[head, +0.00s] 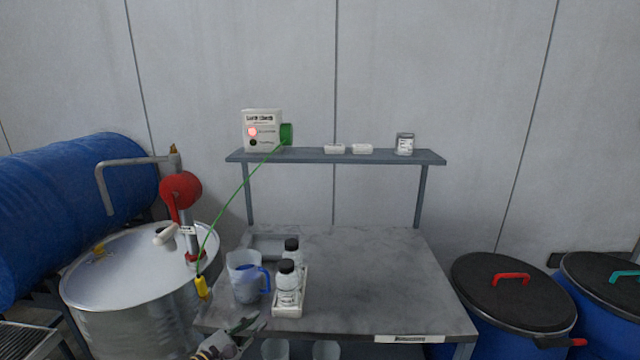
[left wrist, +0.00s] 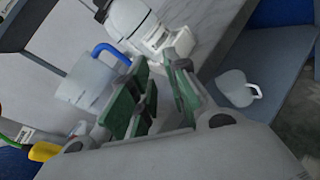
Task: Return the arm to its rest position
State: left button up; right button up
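My left gripper (head: 250,324) is at the front left edge of the bench, in front of a translucent jug (head: 244,278) with a blue handle. In the left wrist view, the fingers of my left gripper (left wrist: 158,95) with green pads stand apart with nothing between them. The jug (left wrist: 84,88) is beside the fingers there, not held. My right gripper is not in view.
Two black-capped bottles (head: 288,283) stand in a white tray (head: 289,311) on the grey bench (head: 370,280). A steel drum (head: 135,265) with a pump is left, blue lidded drums (head: 510,295) right. A green cable (head: 235,192) hangs from the shelf box (head: 262,130).

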pick_arm(q)
jog(key=s+d+f+m+g+y, duration=0.25)
jog(key=s+f+m+g, duration=0.4)
jog(key=s+m, duration=0.65)
jog(key=s+a+f+m+g+y, duration=0.2)
jog(key=s+a+m+g+y, duration=0.35)
jog(key=s+m, duration=0.75)
notch_tip(320, 180, down, 34)
jog(key=s+a, duration=0.2)
jog(key=a, duration=0.1)
jog(key=s+a+f, duration=0.2)
jog(key=s+f, duration=0.7)
jog(key=s, duration=0.1)
jog(key=s+a+f, duration=0.3)
jog(key=s+f, duration=0.7)
jog(key=s, duration=0.1)
jog(key=shift+s+a+m+g+y, duration=0.15)
jog(key=shift+m+g+y, duration=0.15)
jog(key=shift+m+y, duration=0.1)
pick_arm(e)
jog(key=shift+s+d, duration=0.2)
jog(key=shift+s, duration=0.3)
